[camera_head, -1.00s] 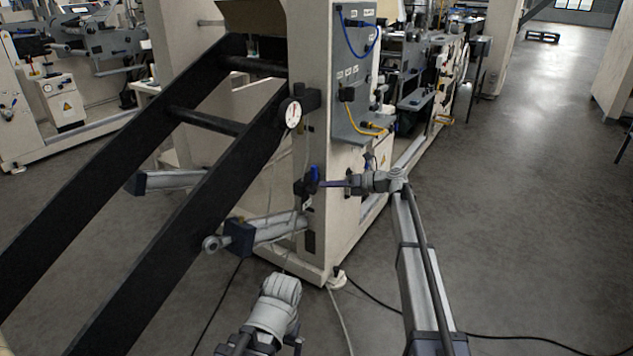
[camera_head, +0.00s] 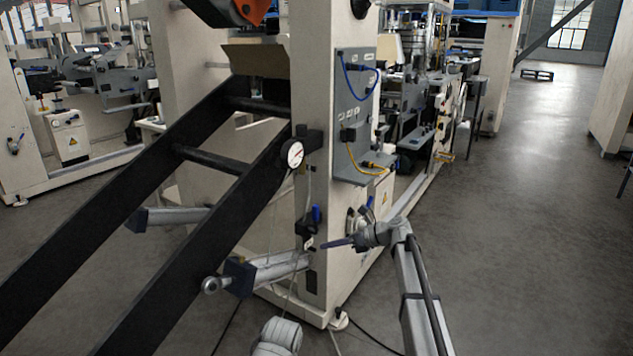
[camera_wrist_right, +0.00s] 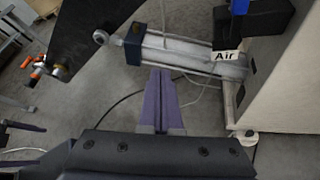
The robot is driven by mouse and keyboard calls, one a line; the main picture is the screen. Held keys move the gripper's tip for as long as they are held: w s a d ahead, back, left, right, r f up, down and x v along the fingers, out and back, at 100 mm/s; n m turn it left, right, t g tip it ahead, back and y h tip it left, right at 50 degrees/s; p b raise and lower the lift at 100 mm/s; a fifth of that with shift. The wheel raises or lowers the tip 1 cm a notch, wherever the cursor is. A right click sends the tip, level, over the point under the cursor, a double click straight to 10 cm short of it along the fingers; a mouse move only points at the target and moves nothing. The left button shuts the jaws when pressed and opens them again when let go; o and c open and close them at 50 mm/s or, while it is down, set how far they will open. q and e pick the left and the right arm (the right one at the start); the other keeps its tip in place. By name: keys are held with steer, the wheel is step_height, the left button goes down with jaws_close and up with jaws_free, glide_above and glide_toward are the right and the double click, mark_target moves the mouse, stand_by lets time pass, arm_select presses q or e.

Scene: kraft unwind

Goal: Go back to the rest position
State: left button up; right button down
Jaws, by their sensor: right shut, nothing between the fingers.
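My right gripper (camera_head: 332,244) is shut and empty in front of the machine's post. In the right wrist view its two purple fingers (camera_wrist_right: 160,95) lie side by side with nothing between them. The air valve's blue handle (camera_head: 316,214) stands upright on the post, above and left of the fingertips in the head view. In the right wrist view the blue handle (camera_wrist_right: 240,6) is at the top edge, above the "Air" label (camera_wrist_right: 226,56). A grey part of my left arm shows at the bottom of the head view; its gripper fingers are not visible.
A pressure gauge (camera_head: 294,154) sits beside two long black sloping beams (camera_head: 180,290). A silver cylinder (camera_head: 278,268) lies below the valve. A grey panel (camera_head: 352,120) carries blue and yellow cables. Open floor (camera_head: 530,230) lies to the right; thin cables run across the floor.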

steer(key=s+a+f+n+g+h, duration=0.25)
steer(key=s+a+f+n, duration=0.2)
steer(key=s+n, duration=0.4)
steer(key=s+a+f+n+g+h, duration=0.1)
steer(key=s+a+f+n+h, duration=0.3)
steer(key=s, duration=0.8)
steer(key=s+d+f+n+h, duration=0.2)
steer(key=s+d+n+h, duration=0.15)
steer(key=s+n, duration=0.6)
steer(key=s+d+f+n+h, duration=0.2)
steer(key=s+n+h, duration=0.2)
steer(key=s+n, duration=0.5)
step_height(320, 180, up, 34)
steer(key=s+p, duration=0.1)
steer(key=p, duration=3.3)
steer(key=shift+m+g, duration=0.3)
steer(key=shift+g, duration=0.05)
